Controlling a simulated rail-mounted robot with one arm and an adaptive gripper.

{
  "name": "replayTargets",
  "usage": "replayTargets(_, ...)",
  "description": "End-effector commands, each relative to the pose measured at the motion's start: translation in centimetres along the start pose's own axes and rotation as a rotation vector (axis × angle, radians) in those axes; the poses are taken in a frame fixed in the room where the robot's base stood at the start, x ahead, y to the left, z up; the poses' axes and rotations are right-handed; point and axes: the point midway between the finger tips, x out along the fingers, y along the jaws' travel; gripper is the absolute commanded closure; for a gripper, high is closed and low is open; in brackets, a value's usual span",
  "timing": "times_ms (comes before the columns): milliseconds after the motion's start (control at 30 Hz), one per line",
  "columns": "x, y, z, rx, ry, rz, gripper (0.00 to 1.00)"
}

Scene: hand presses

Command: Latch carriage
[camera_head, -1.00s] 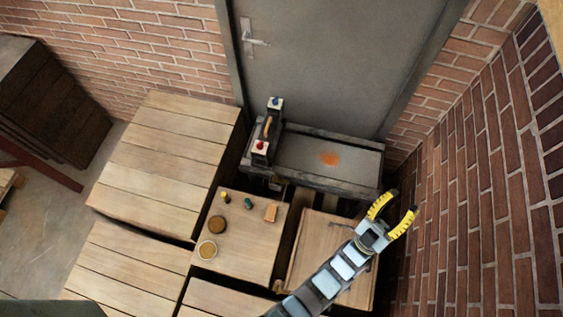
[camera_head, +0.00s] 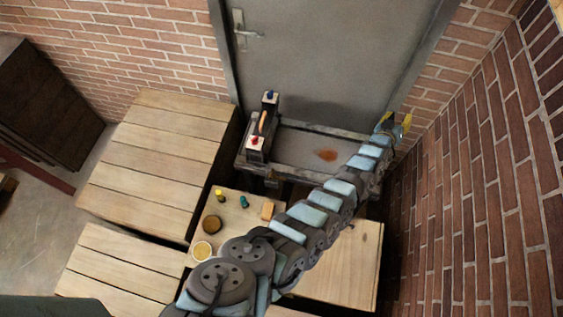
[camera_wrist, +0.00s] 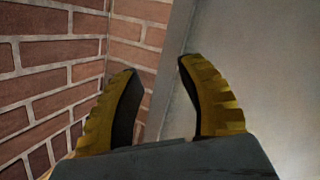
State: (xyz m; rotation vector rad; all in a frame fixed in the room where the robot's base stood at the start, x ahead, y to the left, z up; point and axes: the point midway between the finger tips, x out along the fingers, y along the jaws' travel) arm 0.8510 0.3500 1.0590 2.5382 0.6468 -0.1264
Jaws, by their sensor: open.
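The press carriage (camera_head: 262,127) is a dark block with a tan handle, a blue knob at its far end and a red knob at its near end. It sits at the left end of the grey press bed (camera_head: 300,149), which carries an orange-brown patch. My gripper (camera_head: 397,122) is at the right of the bed, by the door frame and brick corner, well apart from the carriage. In the wrist view my gripper (camera_wrist: 160,85) has its two yellow fingers spread with nothing between them. My arm covers the right part of the bed.
A small wooden table (camera_head: 232,235) holds a brown bowl (camera_head: 212,224), a yellow bowl (camera_head: 202,251), small bottles and an orange block (camera_head: 267,211). Wooden crates (camera_head: 160,160) stand left. A grey door (camera_head: 310,70) is behind the bed, and a brick wall (camera_head: 480,190) closes the right.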

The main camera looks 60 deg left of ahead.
Motion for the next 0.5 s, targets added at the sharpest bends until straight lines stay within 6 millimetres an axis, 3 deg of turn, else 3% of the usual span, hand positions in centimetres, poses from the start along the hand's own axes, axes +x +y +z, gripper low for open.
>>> replayTargets(100, 1.1, -2.8, -0.1, 0.002, -0.123, -0.026, 0.61)
replayTargets(267, 0.8, -6.8, 0.6, 0.014, -0.307, -0.067, 0.61)
replayTargets(367, -0.5, -9.9, 1.1, 0.028, -0.425, -0.105, 0.61)
replayTargets(500, -3.8, -15.1, 1.8, 0.052, -0.598, -0.174, 0.61)
